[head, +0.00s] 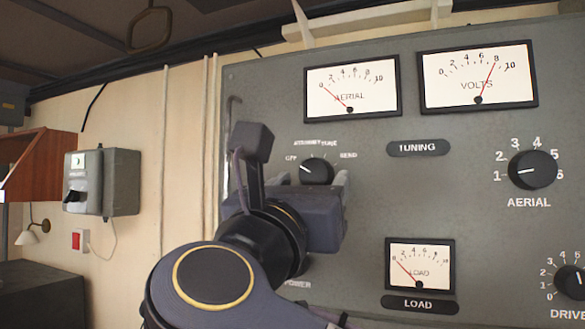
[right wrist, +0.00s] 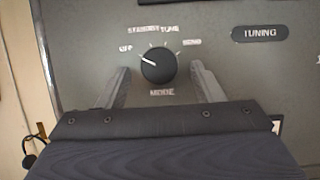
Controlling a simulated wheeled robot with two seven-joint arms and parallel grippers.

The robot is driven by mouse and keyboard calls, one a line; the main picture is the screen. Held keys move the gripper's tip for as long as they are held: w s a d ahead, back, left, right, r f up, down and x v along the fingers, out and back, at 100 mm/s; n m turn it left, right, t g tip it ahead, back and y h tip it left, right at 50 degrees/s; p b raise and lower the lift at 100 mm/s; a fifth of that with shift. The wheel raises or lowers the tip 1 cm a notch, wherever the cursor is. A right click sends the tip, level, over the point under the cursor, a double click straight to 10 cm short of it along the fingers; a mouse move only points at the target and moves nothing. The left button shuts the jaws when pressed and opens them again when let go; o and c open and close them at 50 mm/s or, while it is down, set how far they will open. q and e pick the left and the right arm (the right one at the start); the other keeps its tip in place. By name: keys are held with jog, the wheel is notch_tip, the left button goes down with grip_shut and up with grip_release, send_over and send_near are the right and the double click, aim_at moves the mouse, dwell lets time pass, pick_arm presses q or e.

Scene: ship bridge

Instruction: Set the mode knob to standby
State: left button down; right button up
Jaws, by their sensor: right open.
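The mode knob (head: 316,172) is a round black knob on the grey radio panel, with OFF, STANDBY, TUNE and SEND around its upper side. In the right wrist view the mode knob (right wrist: 159,67) has its white pointer line aimed up and left, toward OFF. My right gripper (head: 312,182) is open in front of the panel. In the right wrist view its two fingers (right wrist: 160,78) stand on either side of the knob, with gaps between them and it. Whether the fingertips reach the knob's depth is hard to tell. My left gripper is not in view.
The panel (head: 375,205) also carries an AERIAL knob (head: 532,169), a DRIVE knob (head: 571,282), an aerial meter (head: 352,88), a volts meter (head: 478,78) and a load meter (head: 420,264). A grey wall box (head: 115,181) hangs to the left.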

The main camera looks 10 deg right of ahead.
jog(key=shift+w+d+r, duration=0.15)
jog(key=shift+w, duration=0.15)
jog(key=c, duration=1)
jog(key=shift+o, duration=0.2)
jog(key=shift+f+m+g+h+b, duration=0.2)
jog(key=shift+m+g+h+b, duration=0.2)
jog(key=shift+m+b, duration=0.6)
jog(key=m+g+h+b, duration=0.1)
jog(key=m, duration=0.2)
jog(key=shift+w+b, duration=0.1)
jog(key=shift+b, duration=0.25)
jog(key=m, duration=0.2)
jog(key=m+g+h, duration=0.1)
jog(key=shift+a+r+b, duration=0.2)
jog(key=shift+a+b, duration=0.05)
jog(key=shift+b, duration=0.1)
jog(key=shift+w+r+m+g+h, duration=0.15)
jog(key=shift+m+g+h, duration=0.25)
jog(key=shift+m+g, duration=0.85)
jog(key=shift+m+t, duration=0.35)
jog(key=shift+m, duration=0.1)
